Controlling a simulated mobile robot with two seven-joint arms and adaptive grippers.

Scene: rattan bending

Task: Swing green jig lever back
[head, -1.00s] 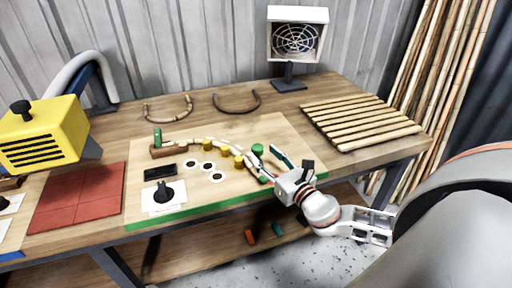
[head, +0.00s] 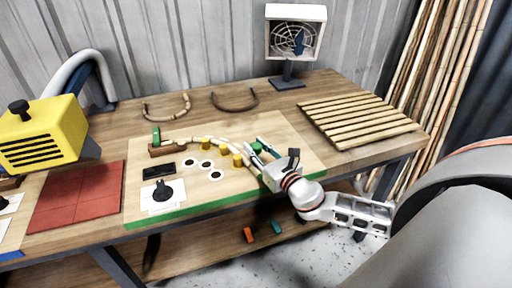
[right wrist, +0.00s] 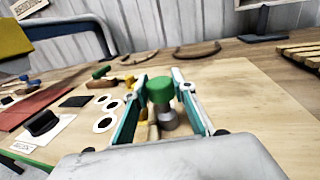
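A round green knob (head: 258,147), which looks like the jig lever's top, stands at the right end of the jig board (head: 295,160). In the right wrist view the green knob (right wrist: 160,90) sits on a grey post, between my teal fingertips. My right gripper (head: 262,146) is open, one finger on each side of the knob; I cannot tell whether they touch it. A pale rattan strip (head: 190,140) runs from a green clamp (head: 156,134) on a brown block past yellow pegs (head: 237,160). Its right end is hidden by my gripper. My left gripper is out of view.
A slatted rack (head: 360,120) is at right, a fan (head: 295,40) behind. A yellow machine (head: 42,132) and red mat (head: 78,195) are at left.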

